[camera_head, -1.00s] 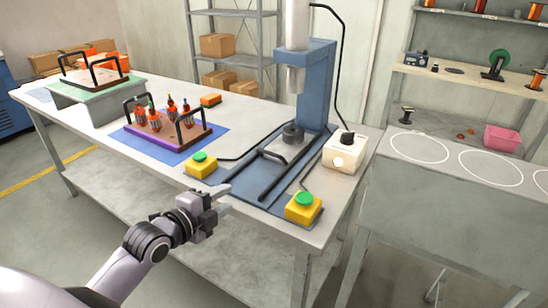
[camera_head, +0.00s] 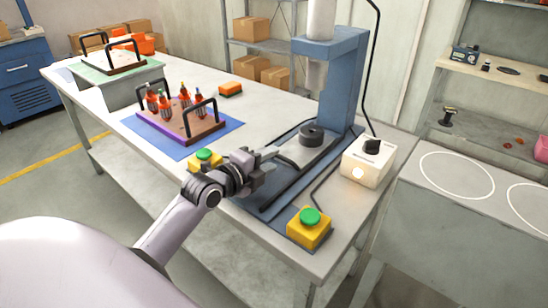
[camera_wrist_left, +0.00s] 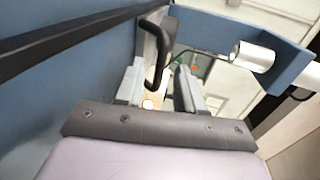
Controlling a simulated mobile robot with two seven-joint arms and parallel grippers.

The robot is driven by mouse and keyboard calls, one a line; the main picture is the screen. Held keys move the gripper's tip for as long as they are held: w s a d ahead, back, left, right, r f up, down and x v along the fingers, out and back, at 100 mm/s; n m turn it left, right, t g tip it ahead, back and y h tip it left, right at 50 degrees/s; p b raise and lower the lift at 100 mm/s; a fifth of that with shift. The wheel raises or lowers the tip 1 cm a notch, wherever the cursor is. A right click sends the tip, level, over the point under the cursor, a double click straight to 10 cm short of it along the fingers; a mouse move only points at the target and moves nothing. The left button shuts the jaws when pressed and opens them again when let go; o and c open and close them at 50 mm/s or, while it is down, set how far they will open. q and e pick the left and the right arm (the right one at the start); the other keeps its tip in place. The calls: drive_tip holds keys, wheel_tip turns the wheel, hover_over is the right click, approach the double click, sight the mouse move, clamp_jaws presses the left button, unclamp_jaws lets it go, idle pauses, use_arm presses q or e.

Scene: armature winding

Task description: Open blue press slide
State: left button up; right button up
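The blue press (camera_head: 340,85) stands on the table with its ram above the slide. The grey slide plate (camera_head: 292,152) carries a dark round fixture (camera_head: 311,135) and sits on black rails, near the column. My left gripper (camera_head: 268,158) is at the slide's front end. In the left wrist view, its two fingers (camera_wrist_left: 163,78) are apart. A black bar handle (camera_wrist_left: 157,50) on the slide's front shows between and just beyond them; I cannot tell whether either finger touches it. My right gripper is not in view.
Yellow button boxes with green tops stand left (camera_head: 205,159) and right (camera_head: 309,226) of the slide. A white control box (camera_head: 368,160) with a lit lamp is at the right. A purple-edged tray (camera_head: 168,129) holds several armatures on a blue mat.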

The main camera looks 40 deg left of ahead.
use_arm(q)
drive_tip(key=shift+x, duration=0.85)
drive_tip(key=shift+w, duration=0.25)
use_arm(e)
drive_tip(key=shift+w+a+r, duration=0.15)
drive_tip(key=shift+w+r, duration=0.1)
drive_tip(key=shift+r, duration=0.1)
